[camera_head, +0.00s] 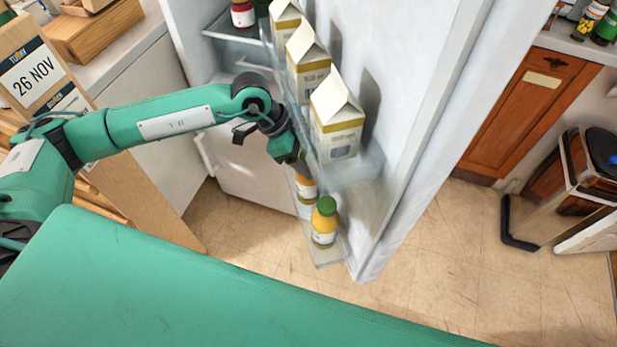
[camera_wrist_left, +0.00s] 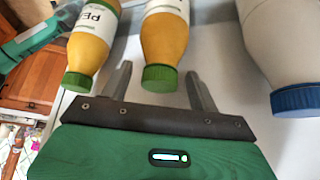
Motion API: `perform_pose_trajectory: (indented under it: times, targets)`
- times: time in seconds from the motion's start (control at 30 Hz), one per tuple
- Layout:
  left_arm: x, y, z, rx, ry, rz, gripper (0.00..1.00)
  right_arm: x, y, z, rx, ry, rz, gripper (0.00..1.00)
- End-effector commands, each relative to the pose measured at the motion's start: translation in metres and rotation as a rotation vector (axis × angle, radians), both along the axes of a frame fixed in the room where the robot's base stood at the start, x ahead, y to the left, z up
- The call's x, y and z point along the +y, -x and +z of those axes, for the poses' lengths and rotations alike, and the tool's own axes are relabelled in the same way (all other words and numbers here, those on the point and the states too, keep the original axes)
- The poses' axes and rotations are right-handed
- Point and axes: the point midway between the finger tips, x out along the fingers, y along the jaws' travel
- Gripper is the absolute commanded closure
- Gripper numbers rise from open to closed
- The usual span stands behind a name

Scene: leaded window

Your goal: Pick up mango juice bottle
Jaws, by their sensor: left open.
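Two yellow-orange juice bottles with green caps show in the left wrist view. The middle bottle (camera_wrist_left: 164,45) has its label mostly cut off, and its cap lies between my fingers. I cannot tell whether they touch it. The left bottle (camera_wrist_left: 92,40) has a label starting "PE". In the head view, a front bottle (camera_head: 324,222) stands upright on the low door shelf (camera_head: 330,252), with another yellow bottle (camera_head: 305,188) behind it. No mango label is readable. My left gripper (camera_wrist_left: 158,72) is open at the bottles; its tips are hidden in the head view.
A white bottle with a blue cap (camera_wrist_left: 285,60) stands close on the right in the wrist view. Several cartons (camera_head: 337,115) stand on a clear door shelf (camera_head: 350,172) above the bottles. The open fridge door (camera_head: 410,130) stands beside my arm.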

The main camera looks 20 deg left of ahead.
Motion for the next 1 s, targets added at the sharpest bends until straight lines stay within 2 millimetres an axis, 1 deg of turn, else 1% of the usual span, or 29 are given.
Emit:
perform_pose_trajectory:
  times: [0.1, 0.27, 0.37, 0.5, 0.57, 0.6, 1.0]
  targets:
    - [-0.0026, -0.0004, -0.0040, -0.001, 0.000, 0.000, 0.39, -0.0014, 0.0020, -0.0014, -0.001, 0.001, 0.001, 0.09]
    - [-0.0025, -0.0004, -0.0041, -0.001, 0.000, 0.001, 0.39, -0.0013, 0.0019, -0.0018, 0.000, 0.001, 0.001, 0.09]
    - [-0.0024, -0.0004, -0.0039, -0.001, 0.000, 0.001, 0.57, -0.0014, 0.0015, -0.0018, 0.000, 0.001, 0.001, 0.09]
    - [-0.0024, -0.0004, -0.0038, -0.001, 0.000, 0.001, 0.84, -0.0011, 0.0000, -0.0011, -0.002, 0.001, 0.001, 0.09]
    - [-0.0023, -0.0004, -0.0038, -0.001, 0.000, 0.001, 0.96, -0.0010, -0.0007, -0.0007, -0.003, 0.001, 0.001, 0.09]
    - [-0.0023, -0.0004, -0.0037, -0.001, 0.000, 0.001, 1.00, -0.0009, -0.0012, -0.0005, -0.004, 0.000, 0.000, 0.09]
    - [-0.0025, -0.0008, -0.0001, -0.002, 0.001, 0.000, 1.00, 0.0004, -0.0013, -0.0009, -0.002, -0.001, -0.001, 0.09]
